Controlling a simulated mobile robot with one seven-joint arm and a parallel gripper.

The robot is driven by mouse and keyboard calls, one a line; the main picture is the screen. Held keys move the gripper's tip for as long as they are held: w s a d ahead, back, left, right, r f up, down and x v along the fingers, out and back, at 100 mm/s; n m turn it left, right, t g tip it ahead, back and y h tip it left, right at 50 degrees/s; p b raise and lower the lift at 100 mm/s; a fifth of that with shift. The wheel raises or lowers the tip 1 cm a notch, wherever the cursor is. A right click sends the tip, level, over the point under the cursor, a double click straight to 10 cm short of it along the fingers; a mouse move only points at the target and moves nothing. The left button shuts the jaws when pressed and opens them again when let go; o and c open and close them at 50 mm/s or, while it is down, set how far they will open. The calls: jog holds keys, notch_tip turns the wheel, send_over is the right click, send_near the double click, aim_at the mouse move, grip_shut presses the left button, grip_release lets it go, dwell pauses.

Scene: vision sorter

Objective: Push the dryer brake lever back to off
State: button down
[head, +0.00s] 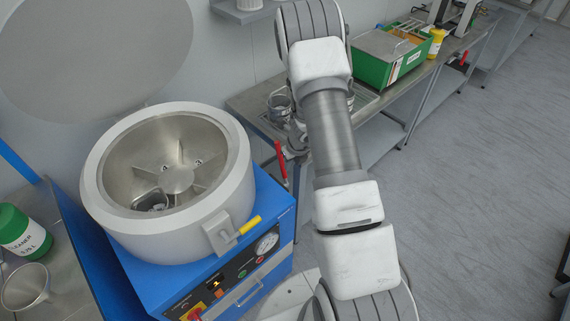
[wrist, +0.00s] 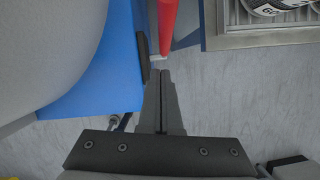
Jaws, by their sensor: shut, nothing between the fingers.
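The dryer is a blue cabinet (head: 262,205) with a round grey drum (head: 100,178), its lid raised. A red lever (head: 280,165), which looks like the brake lever, stands nearly upright at the cabinet's right side. In the wrist view the red lever (wrist: 168,22) runs down from the top edge to a pale end. My gripper (wrist: 161,75) is shut and empty, its fingertips just below that end in the picture. I cannot tell whether they touch. In the head view my arm hides most of the gripper.
A yellow handle (head: 250,225) sticks out at the drum's front. A steel bench (head: 246,103) with a green box (head: 372,72) stands behind my arm. Open grey floor (head: 480,180) lies to the right.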

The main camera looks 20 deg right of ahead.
notch_tip(320, 180, up, 10)
jog(key=p, duration=0.2)
jog(key=shift+a, duration=0.15)
jog(key=shift+r, duration=0.1)
jog(key=s+a+r+n+y, duration=0.1)
jog(key=s+a+r+n, duration=0.3)
jog(key=r, duration=0.3)
jog(key=s+a+r+n+y+b, duration=0.1)
jog(key=a+r+n, duration=0.2)
jog(key=r+n, duration=0.4)
jog(key=s+a+r+n, duration=0.3)
jog(key=a+r+n, duration=0.15)
jog(key=r, duration=0.25)
jog(key=s+r+n+t+h, duration=0.1)
jog(key=s+r+n, duration=0.3)
jog(key=s+n, duration=0.5)
jog(key=s+r+n+t+h+b, duration=0.1)
jog(key=s+r+n, duration=0.3)
jog(key=s+n, duration=0.5)
jog(key=shift+s+a+n+h, duration=0.15)
jog(key=shift+s+n+h, duration=0.2)
jog(key=shift+s, duration=0.5)
